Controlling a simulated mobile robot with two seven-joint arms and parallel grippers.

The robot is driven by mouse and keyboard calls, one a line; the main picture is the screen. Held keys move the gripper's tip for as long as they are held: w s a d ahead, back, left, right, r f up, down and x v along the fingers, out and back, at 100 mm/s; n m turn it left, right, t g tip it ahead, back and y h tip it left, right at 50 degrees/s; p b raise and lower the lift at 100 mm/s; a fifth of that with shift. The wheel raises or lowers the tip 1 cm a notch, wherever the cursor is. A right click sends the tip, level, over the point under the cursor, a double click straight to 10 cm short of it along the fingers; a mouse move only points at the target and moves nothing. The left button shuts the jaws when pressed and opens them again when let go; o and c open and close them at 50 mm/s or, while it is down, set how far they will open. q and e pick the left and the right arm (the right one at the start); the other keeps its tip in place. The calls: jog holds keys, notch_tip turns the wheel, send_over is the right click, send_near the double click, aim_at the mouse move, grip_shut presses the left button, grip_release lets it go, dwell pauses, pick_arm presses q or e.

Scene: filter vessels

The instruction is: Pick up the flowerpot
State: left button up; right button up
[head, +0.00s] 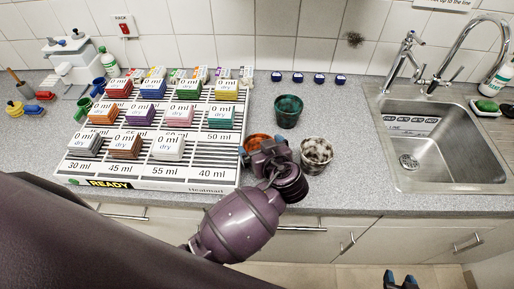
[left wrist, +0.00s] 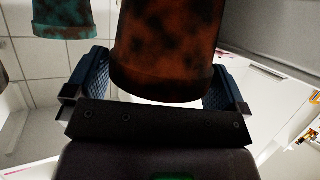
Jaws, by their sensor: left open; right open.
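Three pot-like vessels stand on the counter, and I cannot tell for certain which is the flowerpot. An orange-brown mottled one (head: 256,142) is mostly hidden behind my left gripper (head: 264,152). In the left wrist view this orange-brown vessel (left wrist: 165,50) is between the two blue fingers, which are open on either side of it. A teal mottled vessel (head: 288,111) stands behind it and also shows in the left wrist view (left wrist: 62,18). A white-and-brown vessel (head: 316,153) stands to the right. My right gripper (head: 400,280) is open and empty at the bottom edge, low in front of the counter.
A white slatted rack (head: 150,180) with labelled boxes stands left of my left gripper. A steel sink (head: 440,150) with taps is on the right. Several small blue-topped items (head: 319,78) lie along the wall. The counter between vessels and sink is clear.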

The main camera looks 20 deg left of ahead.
pick_arm(q)
jog(key=shift+w+a+f, duration=0.1)
jog(key=shift+c, duration=0.2)
jog(key=c, duration=0.5)
